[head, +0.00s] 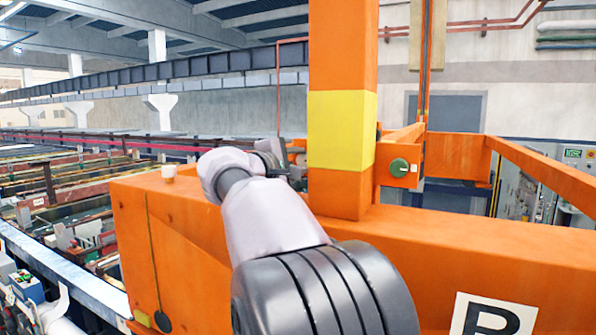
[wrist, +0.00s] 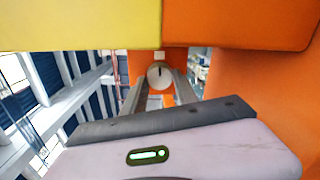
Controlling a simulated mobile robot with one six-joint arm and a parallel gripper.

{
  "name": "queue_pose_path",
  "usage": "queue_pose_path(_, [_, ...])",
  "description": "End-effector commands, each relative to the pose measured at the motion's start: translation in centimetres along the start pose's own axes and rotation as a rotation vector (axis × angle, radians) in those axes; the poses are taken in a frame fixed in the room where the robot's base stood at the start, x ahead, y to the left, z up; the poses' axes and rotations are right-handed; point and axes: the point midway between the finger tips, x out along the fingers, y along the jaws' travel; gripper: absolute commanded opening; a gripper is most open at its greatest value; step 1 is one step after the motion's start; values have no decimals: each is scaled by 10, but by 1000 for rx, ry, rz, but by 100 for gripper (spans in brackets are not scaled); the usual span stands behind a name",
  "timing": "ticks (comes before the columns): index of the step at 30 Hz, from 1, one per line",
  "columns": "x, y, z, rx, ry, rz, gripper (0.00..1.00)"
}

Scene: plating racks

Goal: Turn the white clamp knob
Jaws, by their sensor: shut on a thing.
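The white clamp knob (wrist: 160,76) shows in the wrist view as a small round white face with a dark vertical mark. It sits in front of an orange part, below the edge of a yellow and orange post. My gripper (wrist: 159,90) is shut on the knob, with one grey finger on its left and one on its right.
The orange post with a yellow band (head: 341,130) stands close to my arm. A wide orange beam (head: 450,255) runs below it. A green knob (head: 399,167) sits on an orange bracket right of the post. A small white cap (head: 168,171) stands on the beam's left end.

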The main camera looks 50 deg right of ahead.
Motion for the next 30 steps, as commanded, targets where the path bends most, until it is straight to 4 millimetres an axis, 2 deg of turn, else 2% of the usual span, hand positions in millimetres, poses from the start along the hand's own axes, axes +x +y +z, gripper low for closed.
queue_pose_path(20, [0, 0, 0, 50, 3, -1, 0])
queue_pose_path(21, [0, 0, 0, 50, 3, -1, 42])
queue_pose_path(23, [0, 0, 0, 50, 3, -1, 54])
queue_pose_path(30, [0, 0, 0, 50, 3, -1, 56])
